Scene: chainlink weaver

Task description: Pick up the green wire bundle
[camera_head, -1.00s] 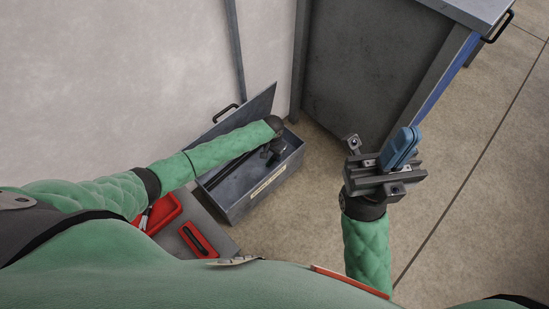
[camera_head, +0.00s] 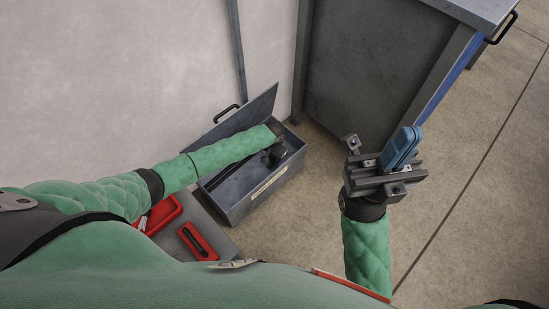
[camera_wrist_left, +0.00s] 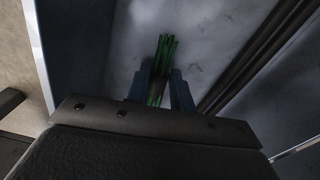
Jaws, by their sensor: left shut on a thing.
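The green wire bundle (camera_wrist_left: 167,48) is in the left wrist view, a small clump of thin green strands between two blue-grey fingers. My left gripper (camera_wrist_left: 161,85) is shut on it, with strands sticking out past the fingertips. In the head view my left gripper (camera_head: 274,154) is down inside the open grey toolbox (camera_head: 235,206), and the bundle is hidden there. My right gripper (camera_head: 401,148) is raised over the floor to the right of the toolbox, with its blue fingers together and nothing visible between them.
Long dark bars (camera_wrist_left: 262,55) lie in the toolbox beside the bundle. The raised lid (camera_head: 250,118) stands on the wall side. A red tray (camera_head: 163,214) and a red case (camera_head: 199,241) are at left. A grey cabinet (camera_head: 375,75) stands behind; floor at right is clear.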

